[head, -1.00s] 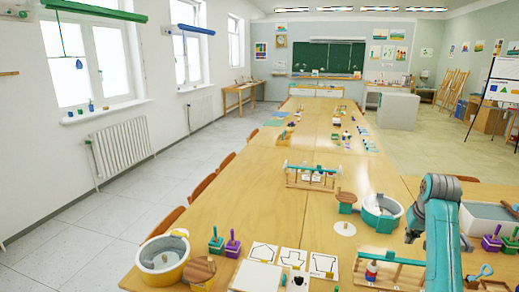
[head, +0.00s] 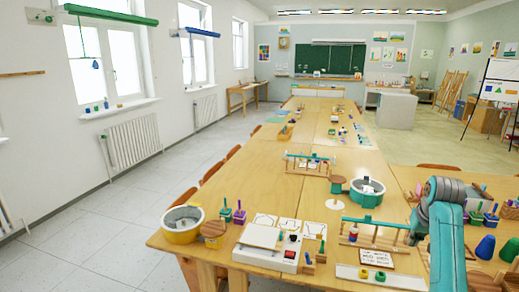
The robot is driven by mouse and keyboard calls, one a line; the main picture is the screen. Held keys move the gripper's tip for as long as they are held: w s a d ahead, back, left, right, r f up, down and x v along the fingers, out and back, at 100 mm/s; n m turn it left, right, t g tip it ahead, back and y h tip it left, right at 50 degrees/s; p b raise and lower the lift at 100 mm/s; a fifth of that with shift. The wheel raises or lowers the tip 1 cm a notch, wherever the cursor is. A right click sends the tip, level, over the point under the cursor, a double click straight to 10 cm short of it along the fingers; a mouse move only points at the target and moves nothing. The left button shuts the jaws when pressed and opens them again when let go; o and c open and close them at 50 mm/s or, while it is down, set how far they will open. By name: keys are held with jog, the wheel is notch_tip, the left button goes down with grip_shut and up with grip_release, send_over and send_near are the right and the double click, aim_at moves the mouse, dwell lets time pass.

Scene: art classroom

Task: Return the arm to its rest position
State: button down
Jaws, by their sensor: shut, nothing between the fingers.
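My arm (head: 446,240), teal with grey joints, stands folded at the right of the head view. Its upper grey joint is above the right part of the long wooden table (head: 250,195). My gripper's fingers cannot be made out in this view. No carried object shows at the arm.
A white box device (head: 266,249), a yellow-rimmed tub (head: 182,224) and a white tray strip (head: 350,272) lie at the front. The left floor is clear.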

jog(key=s+a+f+t, duration=0.1)
jog(key=s+a+f, duration=0.15)
jog(key=f, duration=0.45)
jog(key=s+a+f, duration=0.1)
jog(key=a+f, duration=0.2)
jog(key=f, duration=0.4)
jog(key=s+a+f+n+t, duration=0.1)
jog(key=s+a+f+t, duration=0.1)
jog(key=s+a+f, duration=0.6)
jog(key=s+a+f+t, duration=0.2)
jog(key=s+a+f, duration=0.3)
jog(key=s+f, duration=0.6)
jog(key=s+a+r+n+t, duration=0.1)
jog(key=s+a+r+t, duration=0.15)
jog(key=s, duration=0.85)
jog(key=s+a+r+t, duration=0.1)
jog(key=s+a, duration=0.3)
jog(key=s, duration=0.7)
jog(key=s+a+r+n+t+y, duration=0.1)
jog(key=s+a+r+t, duration=0.1)
jog(key=s+r, duration=1.3)
notch_tip(320, 180, up, 2)
jog(key=shift+s+a+r, duration=0.2)
jog(key=shift+s+a, duration=0.1)
jog(key=shift+a, duration=0.3)
jog(key=shift+t, duration=0.25)
